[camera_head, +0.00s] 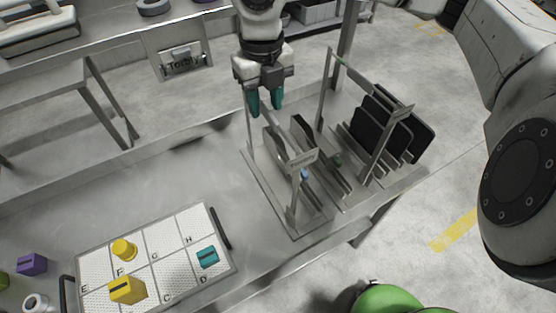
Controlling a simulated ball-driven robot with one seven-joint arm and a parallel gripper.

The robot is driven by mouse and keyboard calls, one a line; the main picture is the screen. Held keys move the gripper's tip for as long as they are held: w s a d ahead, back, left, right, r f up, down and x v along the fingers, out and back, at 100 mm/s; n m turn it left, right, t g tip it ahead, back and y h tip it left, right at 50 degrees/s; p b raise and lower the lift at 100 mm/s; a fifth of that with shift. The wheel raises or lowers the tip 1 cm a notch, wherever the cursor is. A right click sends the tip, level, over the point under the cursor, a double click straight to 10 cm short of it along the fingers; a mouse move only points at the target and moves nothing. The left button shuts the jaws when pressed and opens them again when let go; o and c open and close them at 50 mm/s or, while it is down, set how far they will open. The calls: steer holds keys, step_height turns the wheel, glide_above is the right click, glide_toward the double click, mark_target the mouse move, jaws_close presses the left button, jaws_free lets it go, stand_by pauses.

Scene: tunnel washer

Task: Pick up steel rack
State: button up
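A steel rack (267,190) with a flat base, upright end posts and a labelled plate (302,158) stands on the steel table, holding a few upright plates. A second steel rack (378,163) stands to its right, holding several dark panels (372,125). My gripper (265,101) points down with two teal fingertips, at the far end of the left rack. A gap shows between the fingertips, and I see nothing held in it. The far post of the left rack is partly hidden by the fingers. I cannot tell whether they touch it.
A white gridded tray (187,237) with lettered cells lies at the front left, bearing yellow pieces (127,290) and a teal piece (207,257). A purple block (32,264) lies left of it. The table (150,180) is clear between tray and left rack.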

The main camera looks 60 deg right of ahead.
mark_target(266, 108)
steer(key=shift+d+f+p, duration=0.1)
steer(key=shift+f+p, duration=0.2)
steer(key=shift+f, duration=1.3)
jaws_close()
steer(key=shift+r, duration=0.1)
